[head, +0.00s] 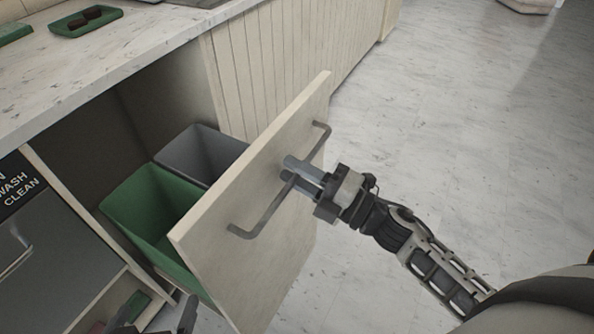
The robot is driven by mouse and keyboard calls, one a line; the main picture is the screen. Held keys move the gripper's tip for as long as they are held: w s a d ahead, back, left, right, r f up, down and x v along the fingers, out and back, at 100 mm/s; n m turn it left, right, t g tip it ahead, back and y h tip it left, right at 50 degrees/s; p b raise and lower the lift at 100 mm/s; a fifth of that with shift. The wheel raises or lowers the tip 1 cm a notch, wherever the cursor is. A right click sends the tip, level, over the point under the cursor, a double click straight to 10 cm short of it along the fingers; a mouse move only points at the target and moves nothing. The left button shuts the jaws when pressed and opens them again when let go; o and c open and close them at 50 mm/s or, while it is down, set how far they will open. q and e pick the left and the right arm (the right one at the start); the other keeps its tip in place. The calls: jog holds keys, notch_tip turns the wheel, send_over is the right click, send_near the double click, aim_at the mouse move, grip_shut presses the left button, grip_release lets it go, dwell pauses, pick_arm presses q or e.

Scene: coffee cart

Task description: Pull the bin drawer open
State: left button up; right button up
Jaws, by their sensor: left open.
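The bin drawer (262,225) stands pulled out from under the counter, with a wide gap behind its cream front panel. A green bin (150,215) and a grey bin (200,153) show inside it. A long grey bar handle (262,212) runs across the panel's outer face. My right gripper (292,172) is at the middle of this handle, its fingers closed around the bar. The fingers hide part of the bar. My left gripper (160,310) shows only in part at the bottom edge, open and apart from the handle, left of the panel's lower end.
A marble counter (110,50) with green trays (86,21) lies above the drawer. A grey unit with a lettered sign (18,187) stands at the left. The pale floor (450,130) to the right is clear.

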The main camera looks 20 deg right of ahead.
dwell(0.4)
pick_arm(q)
jog(key=shift+s+f+b, duration=0.1)
jog(key=shift+f+b, duration=0.2)
jog(key=shift+b, duration=0.4)
pick_arm(e)
jog(key=v, duration=1.6)
jog(key=shift+w, duration=0.1)
pick_arm(q)
jog(key=r+p, duration=0.1)
jog(key=p, duration=0.2)
jog(key=r+p, duration=0.1)
jog(key=p, duration=0.2)
jog(key=r+p, duration=0.1)
jog(key=p, duration=0.1)
jog(key=shift+a+r+g+p, duration=0.25)
jog(key=shift+a+g+p, duration=0.05)
jog(key=shift+g+p, duration=0.1)
pick_arm(e)
jog(key=a+f+m+g+h, duration=0.1)
jog(key=a+m+h, duration=0.3)
jog(key=m, duration=0.7)
jog(key=a+f+m+g+h, duration=0.2)
jog(key=a+m+g+h, duration=0.2)
jog(key=a+m, duration=0.3)
jog(key=m, duration=0.5)
jog(key=shift+w+a+m+h, duration=0.3)
jog(key=shift+a+h, duration=0.1)
